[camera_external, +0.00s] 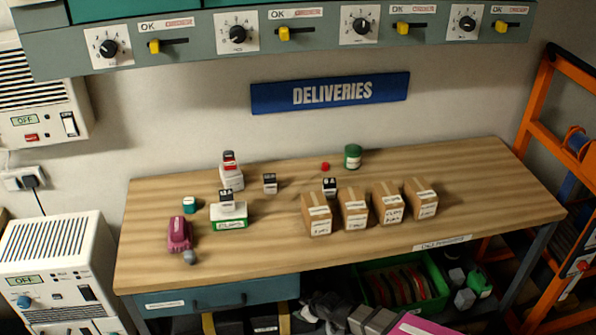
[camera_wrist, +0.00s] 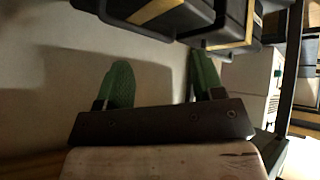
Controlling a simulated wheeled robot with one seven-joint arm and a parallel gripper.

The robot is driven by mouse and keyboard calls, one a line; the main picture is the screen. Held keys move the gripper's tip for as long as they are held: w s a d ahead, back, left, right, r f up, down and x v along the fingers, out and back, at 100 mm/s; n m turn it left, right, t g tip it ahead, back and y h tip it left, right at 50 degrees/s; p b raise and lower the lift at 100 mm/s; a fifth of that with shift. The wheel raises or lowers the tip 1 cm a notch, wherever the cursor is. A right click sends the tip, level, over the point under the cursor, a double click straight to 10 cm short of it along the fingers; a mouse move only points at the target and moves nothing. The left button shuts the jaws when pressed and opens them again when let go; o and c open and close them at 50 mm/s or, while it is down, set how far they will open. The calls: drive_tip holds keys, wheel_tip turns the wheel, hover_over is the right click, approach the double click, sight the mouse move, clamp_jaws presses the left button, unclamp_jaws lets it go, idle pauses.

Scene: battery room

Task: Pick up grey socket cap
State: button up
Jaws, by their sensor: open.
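A small grey rounded piece (camera_external: 190,257), which looks like the grey socket cap, is on the wooden workbench (camera_external: 270,256) near its front left. It lies at the near end of a pink device (camera_external: 179,234); I cannot tell whether they are joined. My gripper shows in the wrist view (camera_wrist: 162,85) with two green fingers spread wide and nothing between them. In the external view my arm is at the bottom edge, in front of and below the bench, well away from the grey piece. The grey piece is not in the wrist view.
Several cardboard boxes (camera_external: 355,215) stand at the bench's middle right. A white and green box (camera_external: 229,216), a teal block (camera_external: 189,205) and a green can (camera_external: 353,157) are also on it. Black cases (camera_wrist: 170,14) fill the wrist view's top. The bench's right end is clear.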

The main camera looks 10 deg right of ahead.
drive_tip(key=s+a+r+n+y, duration=0.25)
drive_tip(key=s+a, duration=0.25)
drive_tip(key=a, duration=0.4)
drive_tip(key=s+a+r+n+y, duration=0.1)
drive_tip(key=s+a+r+y, duration=0.2)
drive_tip(key=a, duration=0.6)
drive_tip(key=s+a+r+n+y, duration=0.1)
drive_tip(key=s+a+r+n, duration=0.1)
drive_tip(key=s+a, duration=0.5)
drive_tip(key=s+a+r+n+g+y, duration=0.1)
drive_tip(key=s+a+r+g, duration=0.15)
drive_tip(key=r, duration=1.05)
drive_tip(key=s+a+r+g, duration=0.1)
drive_tip(key=s+r+g, duration=0.2)
drive_tip(key=r, duration=1)
drive_tip(key=s+a+r+n+g+y, duration=0.1)
drive_tip(key=s+a+r+g, duration=0.15)
drive_tip(key=r, duration=1.05)
drive_tip(key=t+h, duration=0.1)
drive_tip(key=h, duration=0.7)
approach(190, 253)
drive_tip(key=shift+m, duration=0.25)
drive_tip(key=x, duration=1.1)
drive_tip(key=c, duration=1)
